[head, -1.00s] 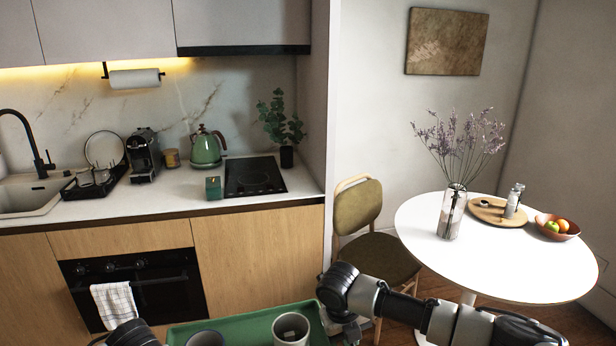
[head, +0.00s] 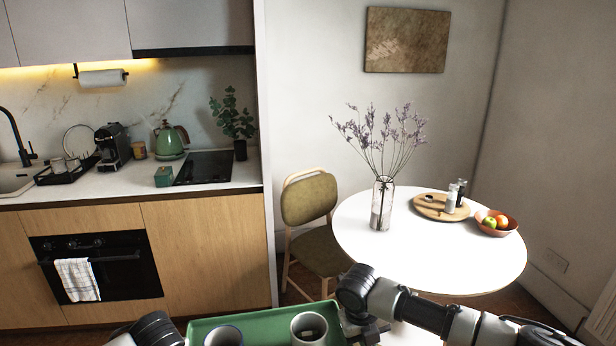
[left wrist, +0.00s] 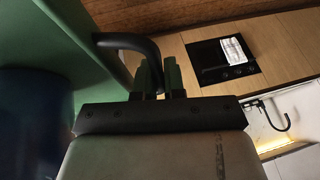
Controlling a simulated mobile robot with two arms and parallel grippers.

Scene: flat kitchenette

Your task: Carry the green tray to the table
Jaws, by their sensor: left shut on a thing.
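In the left wrist view my left gripper (left wrist: 160,72) is shut on the tray's black handle (left wrist: 130,42), beside the green tray wall (left wrist: 75,40). My right gripper (head: 368,330) is at the tray's right end; its fingers are too unclear to tell their state. The round white table (head: 440,262) stands ahead to the right, apart from the tray.
On the table are a vase of lavender (head: 382,205), a round wooden board (head: 430,208) with shakers, and a fruit bowl (head: 497,225). A chair (head: 310,205) stands at its left. The kitchen counter (head: 110,184) is on the left. The table's near side is clear.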

